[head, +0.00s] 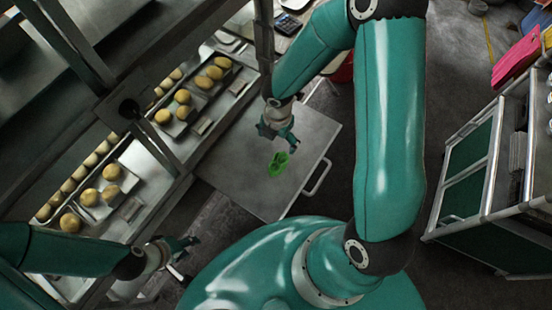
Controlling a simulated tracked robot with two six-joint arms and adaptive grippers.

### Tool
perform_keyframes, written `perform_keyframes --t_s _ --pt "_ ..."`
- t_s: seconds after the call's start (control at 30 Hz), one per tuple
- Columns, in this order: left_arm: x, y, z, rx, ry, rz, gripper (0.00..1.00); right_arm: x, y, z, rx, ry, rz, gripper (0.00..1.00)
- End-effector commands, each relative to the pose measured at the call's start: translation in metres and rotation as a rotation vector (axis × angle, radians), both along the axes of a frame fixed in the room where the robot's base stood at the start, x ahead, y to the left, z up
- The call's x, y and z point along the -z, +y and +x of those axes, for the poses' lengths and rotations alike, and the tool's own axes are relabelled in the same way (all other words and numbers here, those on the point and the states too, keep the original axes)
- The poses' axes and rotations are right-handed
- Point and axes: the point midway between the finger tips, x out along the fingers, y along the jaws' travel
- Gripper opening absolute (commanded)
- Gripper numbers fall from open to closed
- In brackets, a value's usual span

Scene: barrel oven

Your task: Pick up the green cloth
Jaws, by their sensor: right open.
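The green cloth (278,164) lies crumpled on a grey metal table (237,180), near the table's right side. My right gripper (283,144) is just above the cloth in the picture, open and empty, with its fingers pointing toward it. I cannot tell how high it is above the table. My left gripper (183,258) is at the lower left, away from the cloth, beside the shelving. It is small and partly dark, so I cannot tell whether it is open or shut.
A rack with trays of round bread buns (112,172) runs along the left. The table has a metal handle (319,177) on its right edge. A green-panelled cart (478,165) stands at the right. Dark floor between the table and cart is partly hidden by my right arm.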

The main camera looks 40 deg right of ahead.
Motion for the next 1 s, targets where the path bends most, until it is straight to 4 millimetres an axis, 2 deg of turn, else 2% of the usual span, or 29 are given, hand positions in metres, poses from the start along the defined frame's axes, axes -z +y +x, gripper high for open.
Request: perform_keyframes --t_s 0.03,0.1,0.3,0.63,0.9,1.0 --pt "0.008 0.0 0.0 0.0 0.001 0.0 0.4 0.017 0.001 0.0 -0.002 0.004 0.001 0.94" --pt "0.014 0.0 0.0 0.0 0.001 0.0 0.4 0.033 0.002 0.0 -0.003 0.005 0.002 0.94" --pt "0.027 0.0 0.0 0.0 0.0 0.0 0.4 0.071 0.003 0.0 -0.004 0.003 0.002 0.94" --pt "0.035 0.0 0.0 0.0 0.0 0.0 0.4 0.093 0.003 0.0 -0.004 0.001 0.003 0.94" --pt "0.05 0.0 0.0 0.0 0.0 0.0 0.4 0.13 0.004 -0.007 -0.005 0.003 0.004 0.94" --pt "0.052 0.0 0.0 0.0 0.0 0.0 0.4 0.136 0.004 -0.007 -0.004 0.001 0.004 0.94"
